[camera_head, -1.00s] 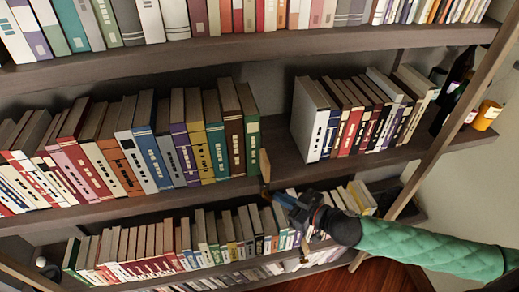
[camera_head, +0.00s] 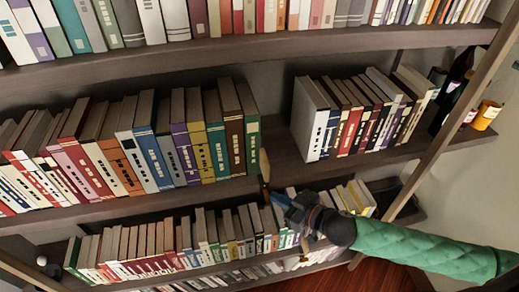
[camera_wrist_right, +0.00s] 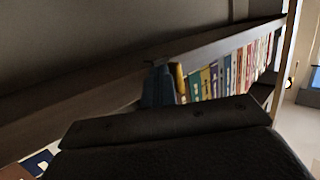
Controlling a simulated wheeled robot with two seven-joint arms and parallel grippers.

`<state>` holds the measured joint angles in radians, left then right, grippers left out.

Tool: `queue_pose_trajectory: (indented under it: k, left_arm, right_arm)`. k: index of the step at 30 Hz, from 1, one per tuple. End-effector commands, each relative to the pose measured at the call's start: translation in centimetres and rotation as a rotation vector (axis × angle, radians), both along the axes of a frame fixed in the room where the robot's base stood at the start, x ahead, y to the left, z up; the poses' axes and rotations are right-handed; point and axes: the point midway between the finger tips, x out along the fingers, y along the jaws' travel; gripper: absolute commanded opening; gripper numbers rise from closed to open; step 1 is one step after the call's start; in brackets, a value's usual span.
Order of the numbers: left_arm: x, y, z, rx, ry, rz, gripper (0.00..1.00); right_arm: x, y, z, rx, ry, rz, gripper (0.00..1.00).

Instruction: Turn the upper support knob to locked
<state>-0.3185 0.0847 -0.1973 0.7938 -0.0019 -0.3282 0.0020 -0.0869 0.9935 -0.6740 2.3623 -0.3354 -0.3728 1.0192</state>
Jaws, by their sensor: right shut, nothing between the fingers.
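A small upright tan piece (camera_head: 264,165) stands at the front edge of the middle shelf, in the gap between the two book groups. It may be the upper support knob, but it is too small to be sure, and no lock marking can be read. My right gripper (camera_head: 275,198), with blue fingers, is just below it at the shelf edge. The fingers are shut and hold nothing. I cannot tell whether they touch the tan piece. In the right wrist view the blue fingers (camera_wrist_right: 158,86) reach up against the dark shelf edge. My left gripper is out of view.
The middle shelf (camera_head: 220,188) carries books (camera_head: 150,155) on the left and more books (camera_head: 345,125) on the right. Lower-shelf books (camera_head: 230,235) lie close under my right gripper. Bottles (camera_head: 455,85) and a yellow jar (camera_head: 484,115) stand at the far right.

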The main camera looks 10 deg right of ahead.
Motion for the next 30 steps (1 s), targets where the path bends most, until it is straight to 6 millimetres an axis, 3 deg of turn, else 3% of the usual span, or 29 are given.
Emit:
queue_pose_trajectory:
  k: [21, 30]
  left_arm:
    - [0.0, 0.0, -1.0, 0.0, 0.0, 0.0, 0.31]
    - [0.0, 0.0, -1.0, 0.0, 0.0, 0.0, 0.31]
  right_arm:
    - [0.0, -3.8, 0.0, -0.001, -0.001, 0.0, 0.0]
    - [0.0, -4.1, 0.1, 0.0, -0.001, 0.0, 0.0]
